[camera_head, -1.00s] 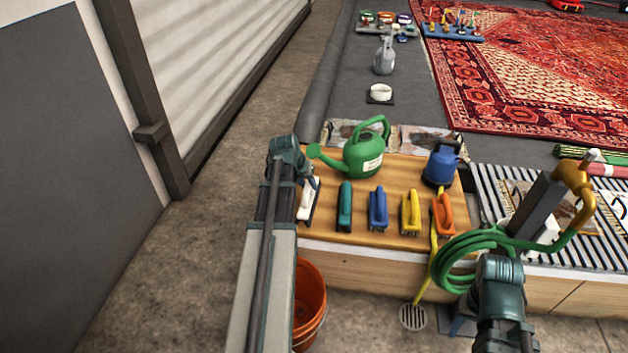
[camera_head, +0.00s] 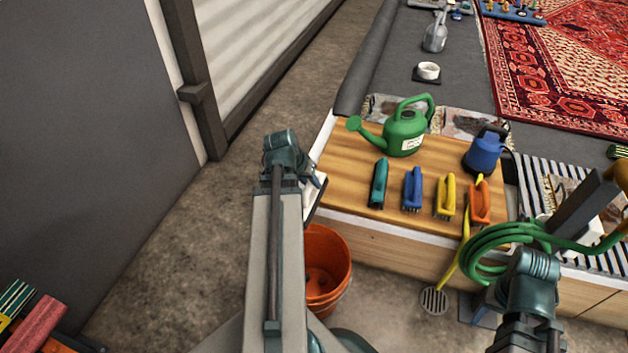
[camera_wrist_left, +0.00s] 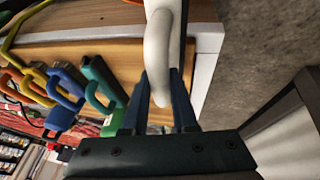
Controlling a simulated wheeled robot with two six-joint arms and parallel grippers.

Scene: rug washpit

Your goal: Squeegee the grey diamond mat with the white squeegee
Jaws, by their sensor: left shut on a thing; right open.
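The white squeegee (camera_head: 312,193) is clear of the wooden board's left edge, partly hidden by my left wrist. My left gripper (camera_head: 318,182) is shut on its pale handle; the left wrist view shows the white squeegee (camera_wrist_left: 160,45) between the fingers of my left gripper (camera_wrist_left: 160,100). My right arm is at the lower right in the head view, but its fingers do not show. I cannot make out a grey diamond mat in these frames.
The wooden board (camera_head: 345,165) holds teal (camera_head: 379,184), blue (camera_head: 413,188), yellow (camera_head: 445,196) and orange (camera_head: 480,202) handled tools, and a green watering can (camera_head: 405,135). An orange bucket (camera_head: 325,268) stands below on the floor. Open floor lies left.

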